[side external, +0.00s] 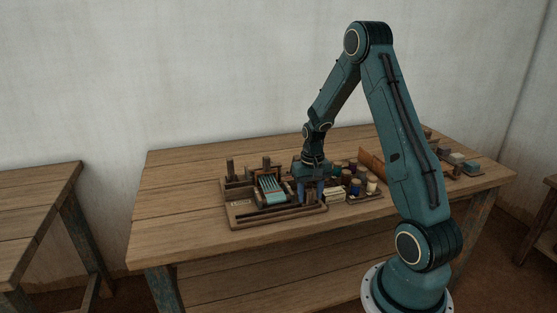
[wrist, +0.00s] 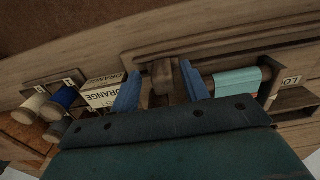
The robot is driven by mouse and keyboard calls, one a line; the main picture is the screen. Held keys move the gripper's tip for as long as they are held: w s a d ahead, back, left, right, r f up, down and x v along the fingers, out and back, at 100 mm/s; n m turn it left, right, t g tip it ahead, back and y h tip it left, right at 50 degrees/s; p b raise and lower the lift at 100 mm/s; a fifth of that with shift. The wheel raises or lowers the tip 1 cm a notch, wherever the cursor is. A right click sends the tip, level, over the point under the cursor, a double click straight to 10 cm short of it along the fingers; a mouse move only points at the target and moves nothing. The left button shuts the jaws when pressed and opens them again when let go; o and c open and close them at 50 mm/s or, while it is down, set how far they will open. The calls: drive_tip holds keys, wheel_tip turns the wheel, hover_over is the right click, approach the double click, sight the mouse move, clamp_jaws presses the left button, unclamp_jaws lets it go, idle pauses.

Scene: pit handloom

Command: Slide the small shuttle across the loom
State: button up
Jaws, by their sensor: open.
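The small wooden loom (side external: 240,213) stands on the table with pale teal threads (side external: 270,186) across its frame. My gripper (side external: 309,194) points down at the loom's right end. In the wrist view my gripper (wrist: 160,71) has its two blue fingers apart. A small brown wooden block (wrist: 161,78) shows between them, with gaps visible beside it. I cannot tell whether this block is the shuttle or part of the loom. A teal cloth roll (wrist: 237,81) lies right of the fingers. I cannot make out the shuttle for certain in either view.
A box labelled ORANGE (wrist: 104,97) sits close to the left finger. A blue spool (wrist: 65,97) and a white spool (wrist: 36,103) stand beyond it. The wooden table (side external: 180,205) is clear left of the loom. Small items (side external: 458,160) sit at the far right.

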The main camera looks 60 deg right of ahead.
drive_tip(key=shift+r, duration=2.95)
drive_tip(key=shift+a+r, duration=0.1)
drive_tip(key=shift+r, duration=0.1)
drive_tip(key=s+a+r+n+t+h, duration=0.15)
drive_tip(key=a+r+n, duration=0.25)
drive_tip(key=a+r, duration=0.95)
drive_tip(key=s+a+r+n+t+y, duration=0.1)
drive_tip(key=s+a+r+n+t, duration=0.3)
drive_tip(key=s+a, duration=0.8)
drive_tip(key=shift+a+r+n, duration=0.5)
drive_tip(key=shift+a+r, duration=0.1)
drive_tip(key=shift+a, duration=0.1)
